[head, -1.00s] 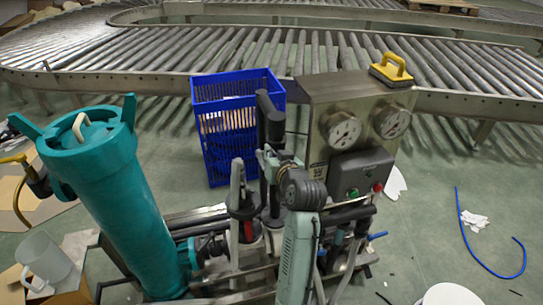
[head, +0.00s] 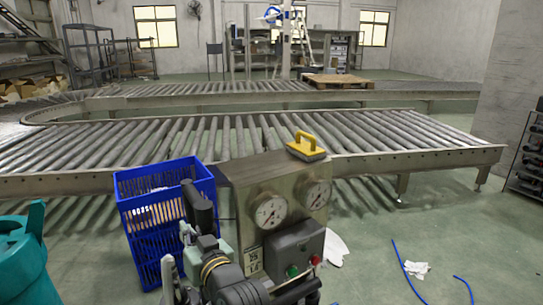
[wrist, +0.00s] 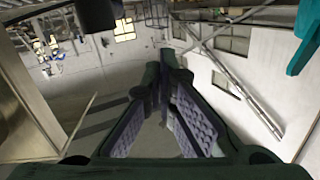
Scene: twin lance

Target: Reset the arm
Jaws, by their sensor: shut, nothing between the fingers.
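My gripper (wrist: 168,62) shows in the wrist view with its two padded fingers drawn together at the tips, and nothing is held between them. Beyond the fingers are a pale wall and windows, with no object near the tips. In the head view my arm (head: 225,275) stands folded at the bottom, in front of the blue crate and left of the gauge panel. I cannot make out the fingers there.
A metal gauge panel (head: 257,181) with a yellow-handled brush (head: 306,149) on top stands right of my arm. A blue crate (head: 134,244) is behind it. A teal cylinder (head: 22,262) is at the lower left.

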